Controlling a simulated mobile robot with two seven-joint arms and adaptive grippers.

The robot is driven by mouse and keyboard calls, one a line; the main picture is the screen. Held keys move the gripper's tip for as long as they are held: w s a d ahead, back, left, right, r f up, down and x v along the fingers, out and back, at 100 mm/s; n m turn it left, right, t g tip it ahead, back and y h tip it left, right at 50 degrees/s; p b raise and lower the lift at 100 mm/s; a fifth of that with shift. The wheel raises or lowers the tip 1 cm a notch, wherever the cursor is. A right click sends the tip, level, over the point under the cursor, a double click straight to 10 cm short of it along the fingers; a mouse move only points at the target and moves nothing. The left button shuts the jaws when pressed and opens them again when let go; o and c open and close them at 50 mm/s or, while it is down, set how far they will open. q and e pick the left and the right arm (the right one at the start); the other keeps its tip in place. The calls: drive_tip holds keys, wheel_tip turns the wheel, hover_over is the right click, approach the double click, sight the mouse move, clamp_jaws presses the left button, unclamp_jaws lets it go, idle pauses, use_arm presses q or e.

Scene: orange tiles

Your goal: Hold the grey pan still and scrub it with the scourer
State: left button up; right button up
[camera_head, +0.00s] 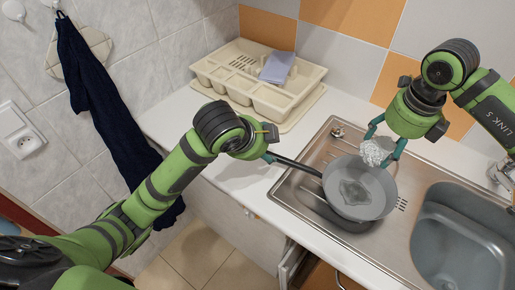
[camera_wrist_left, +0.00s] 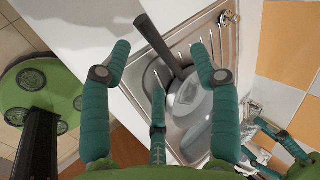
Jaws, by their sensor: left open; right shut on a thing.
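The grey pan (camera_head: 360,190) sits upright on the sink's drainboard, its dark handle (camera_head: 298,165) pointing left over the counter. My left gripper (camera_head: 270,150) is open at the handle's end. In the left wrist view, the handle (camera_wrist_left: 155,42) appears between the spread fingers of my left gripper (camera_wrist_left: 160,58), not clasped. My right gripper (camera_head: 382,146) is shut on the silvery, crumpled scourer (camera_head: 375,153), by the pan's far rim. I cannot tell whether the scourer touches the pan. Part of the pan is hidden by a finger in the left wrist view.
A steel sink with an empty basin (camera_head: 460,245) lies right of the pan. A cream dish rack (camera_head: 258,85) holding a bluish cloth (camera_head: 277,67) stands at the back left. A dark towel (camera_head: 100,100) hangs on the tiled wall. White counter left of the sink is clear.

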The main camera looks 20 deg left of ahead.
use_arm(q)
drive_tip(key=shift+g+y, duration=0.3)
drive_tip(key=shift+y, duration=0.1)
drive_tip(key=x, duration=0.7)
drive_tip(key=s+x, duration=0.1)
drive_tip(key=x, duration=0.2)
drive_tip(key=shift+w+a+f, duration=0.15)
drive_tip(key=shift+f, duration=0.5)
clamp_jaws()
idle(1.1)
